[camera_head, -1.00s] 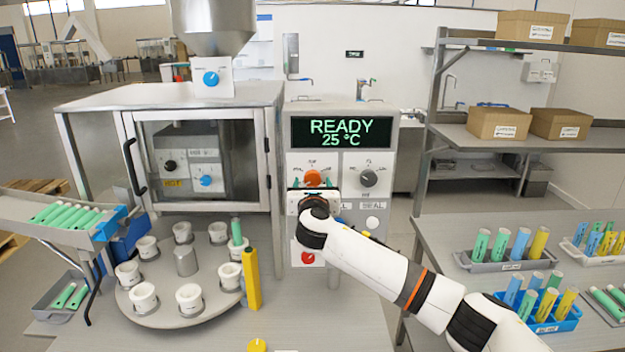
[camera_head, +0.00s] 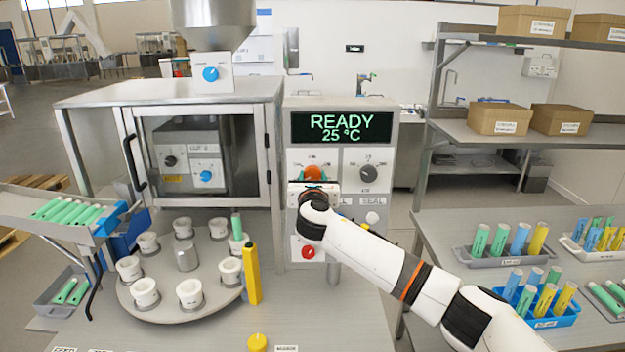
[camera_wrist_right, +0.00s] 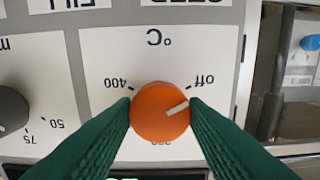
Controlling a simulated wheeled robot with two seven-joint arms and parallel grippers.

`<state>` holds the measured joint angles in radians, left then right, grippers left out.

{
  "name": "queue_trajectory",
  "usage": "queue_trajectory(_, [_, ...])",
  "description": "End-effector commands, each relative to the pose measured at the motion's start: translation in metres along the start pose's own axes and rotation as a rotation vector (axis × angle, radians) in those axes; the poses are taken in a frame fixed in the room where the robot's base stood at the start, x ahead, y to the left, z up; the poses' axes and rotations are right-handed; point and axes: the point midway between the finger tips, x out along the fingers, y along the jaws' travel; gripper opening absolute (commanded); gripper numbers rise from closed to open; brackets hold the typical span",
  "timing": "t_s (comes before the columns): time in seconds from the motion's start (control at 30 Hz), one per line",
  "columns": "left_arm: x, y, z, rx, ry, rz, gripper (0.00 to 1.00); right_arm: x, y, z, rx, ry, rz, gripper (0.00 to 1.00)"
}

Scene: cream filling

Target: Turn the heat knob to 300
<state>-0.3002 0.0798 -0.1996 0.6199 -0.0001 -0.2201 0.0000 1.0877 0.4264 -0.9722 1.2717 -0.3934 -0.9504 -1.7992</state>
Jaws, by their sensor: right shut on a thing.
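The orange heat knob (camera_head: 313,173) is on the control panel, below the display (camera_head: 342,127) that reads READY 25 °C. In the right wrist view the knob (camera_wrist_right: 160,112) sits between the green fingertips, and its white pointer line points toward the "off" mark side. The "400" mark is on the other side, and the lower label is partly hidden by the knob. My right gripper (camera_wrist_right: 160,115) is shut on the knob, with a finger on each side. In the head view the gripper's body hides the knob's lower part. My left gripper is not in view.
A dark grey knob (camera_head: 366,173) is right of the heat knob. A red button (camera_head: 308,252) is lower on the panel. The turntable (camera_head: 180,312) with white cups and a yellow post (camera_head: 252,274) stands left. Tube racks (camera_head: 500,262) are on the right table.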

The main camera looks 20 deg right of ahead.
Motion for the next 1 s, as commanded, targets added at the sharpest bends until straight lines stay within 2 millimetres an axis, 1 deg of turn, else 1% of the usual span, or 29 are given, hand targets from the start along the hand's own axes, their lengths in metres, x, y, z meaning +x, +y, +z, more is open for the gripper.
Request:
queue_trajectory(0.17, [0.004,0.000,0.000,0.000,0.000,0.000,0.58,0.000,0.000,0.001,0.075,0.000,0.000,0.17])
queue_trajectory(0.37, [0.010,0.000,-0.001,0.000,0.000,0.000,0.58,0.000,-0.001,0.002,0.225,0.000,-0.001,0.17])
queue_trajectory(1.0, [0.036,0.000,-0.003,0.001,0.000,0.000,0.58,0.000,0.000,0.002,0.832,0.000,-0.001,0.17])
